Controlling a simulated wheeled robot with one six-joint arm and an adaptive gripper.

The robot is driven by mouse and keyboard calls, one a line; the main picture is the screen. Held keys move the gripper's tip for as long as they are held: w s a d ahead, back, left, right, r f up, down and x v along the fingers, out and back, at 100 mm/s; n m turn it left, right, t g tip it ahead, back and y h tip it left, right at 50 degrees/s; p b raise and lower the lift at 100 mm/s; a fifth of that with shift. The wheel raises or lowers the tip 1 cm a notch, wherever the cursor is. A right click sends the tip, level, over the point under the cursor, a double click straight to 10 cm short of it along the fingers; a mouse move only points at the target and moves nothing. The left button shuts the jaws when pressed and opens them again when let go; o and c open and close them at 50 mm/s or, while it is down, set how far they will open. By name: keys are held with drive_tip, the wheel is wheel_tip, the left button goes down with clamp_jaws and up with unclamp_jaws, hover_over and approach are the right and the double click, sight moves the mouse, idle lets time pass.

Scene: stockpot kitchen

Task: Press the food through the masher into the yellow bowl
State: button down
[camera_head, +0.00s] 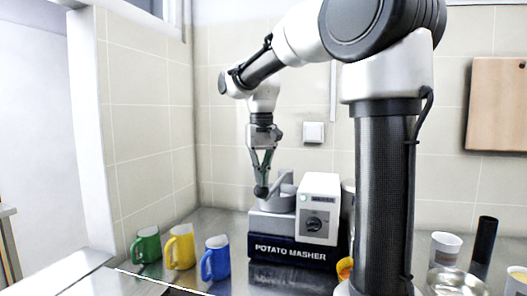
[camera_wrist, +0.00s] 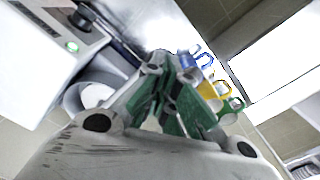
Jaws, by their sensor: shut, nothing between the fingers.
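The potato masher (camera_head: 290,252) stands on the counter, with a grey feed cup (camera_head: 272,204) on its left and a white control box (camera_head: 319,205) with a knob on its right. My gripper (camera_head: 261,189) points down with its fingertips shut and empty at the feed cup; whether they touch it I cannot tell. In the wrist view, the round opening of the feed cup (camera_wrist: 88,95) lies left of my gripper (camera_wrist: 168,84). A small yellow piece (camera_head: 345,268) shows beside my arm column, perhaps the yellow bowl, mostly hidden.
Green (camera_head: 146,245), yellow (camera_head: 181,247) and blue (camera_head: 216,258) mugs stand left of the masher. A white cup (camera_head: 445,248), a black cylinder (camera_head: 484,247) and a metal bowl (camera_head: 455,283) stand at the right. A tiled wall (camera_head: 230,130) is close behind.

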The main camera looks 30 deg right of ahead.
idle(0.3)
drive_tip(key=shift+r, duration=3.35)
drive_tip(key=s+f+n+t, duration=0.1)
drive_tip(key=s+f+t, duration=0.1)
drive_tip(key=s+f, duration=0.5)
drive_tip(key=s+d+f+n+t, duration=0.1)
drive_tip(key=s+f+n+t, duration=0.1)
drive_tip(key=s+f, duration=0.5)
drive_tip(key=s, duration=0.5)
drive_tip(key=shift+s+d+f, duration=0.3)
drive_tip(key=shift+f, duration=0.1)
